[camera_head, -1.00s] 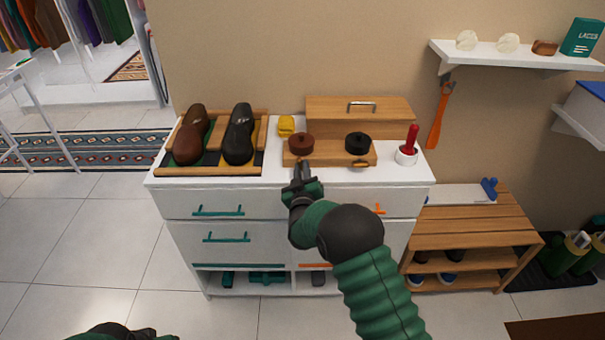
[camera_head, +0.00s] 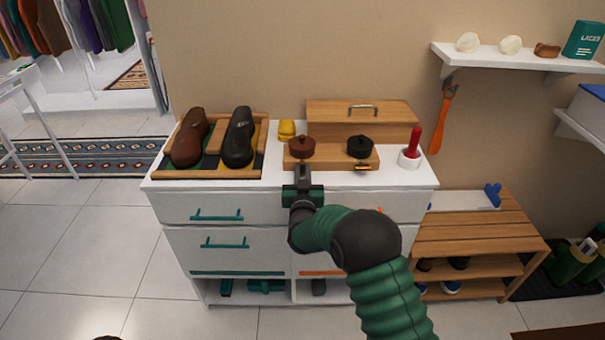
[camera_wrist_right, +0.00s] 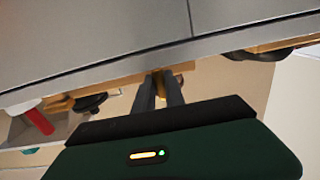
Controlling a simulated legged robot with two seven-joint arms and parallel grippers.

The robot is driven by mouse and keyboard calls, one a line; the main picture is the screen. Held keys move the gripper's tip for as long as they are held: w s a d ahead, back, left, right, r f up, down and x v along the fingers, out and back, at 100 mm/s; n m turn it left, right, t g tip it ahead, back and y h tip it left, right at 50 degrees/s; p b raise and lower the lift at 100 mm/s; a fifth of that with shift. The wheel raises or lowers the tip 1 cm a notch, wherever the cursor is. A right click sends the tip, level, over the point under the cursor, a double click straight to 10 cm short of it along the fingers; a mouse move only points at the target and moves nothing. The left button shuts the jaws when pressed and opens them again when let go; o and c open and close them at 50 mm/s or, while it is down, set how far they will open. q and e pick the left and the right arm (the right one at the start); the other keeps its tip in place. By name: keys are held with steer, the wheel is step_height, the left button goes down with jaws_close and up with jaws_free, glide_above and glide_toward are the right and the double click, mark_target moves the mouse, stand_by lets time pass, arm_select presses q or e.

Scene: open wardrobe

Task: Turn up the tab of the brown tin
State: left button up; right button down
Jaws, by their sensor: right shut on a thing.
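The brown tin (camera_head: 301,148) sits on the left part of a low wooden stand (camera_head: 331,160) on the white dresser top. My right gripper (camera_head: 303,172) is at the stand's front edge, just in front of the brown tin. In the right wrist view, its two fingers (camera_wrist_right: 160,88) are shut on a small gold-coloured piece, which looks like the brown tin's tab. The gripper hides the tab in the head view. My left gripper is out of view.
A black tin (camera_head: 360,147) with a gold tab (camera_head: 362,167) stands to the right. A wooden box (camera_head: 362,120) is behind. A red-handled tool in a white cup (camera_head: 411,150) stands farther right, and a shoe tray (camera_head: 212,173) lies left.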

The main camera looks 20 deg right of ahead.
steer(key=shift+a+f, duration=0.15)
steer(key=shift+f, duration=0.1)
steer(key=c, duration=1.7)
jaws_free()
steer(key=shift+s, duration=0.1)
steer(key=shift+r, duration=0.2)
steer(key=p+v, duration=0.1)
steer(key=v, duration=1.5)
steer(key=shift+s+a, duration=0.1)
steer(key=shift+s, duration=0.25)
